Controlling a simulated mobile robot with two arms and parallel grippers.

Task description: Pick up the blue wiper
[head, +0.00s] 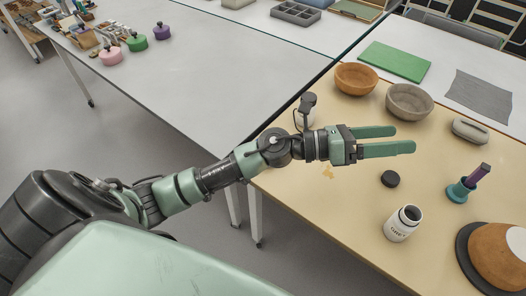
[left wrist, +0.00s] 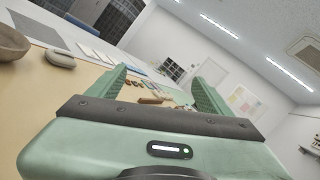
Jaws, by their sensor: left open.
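My left gripper (head: 404,139) is open and empty, reaching right over the tan table; its two green fingers also show apart in the left wrist view (left wrist: 158,82). I cannot make out a thing that is surely the blue wiper. The nearest in colour is a teal holder (head: 458,193) with a purple upright piece (head: 479,174) in it, right of and nearer than the gripper. It stands apart from the fingers. My right gripper is not in view.
An open white jar (head: 400,225) and a black lid (head: 390,179) lie nearer than the gripper. Beyond it are an orange bowl (head: 356,79), a grey bowl (head: 410,103), a green mat (head: 395,62) and a grey oblong object (head: 469,131). A brown rounded piece (head: 497,255) sits front right.

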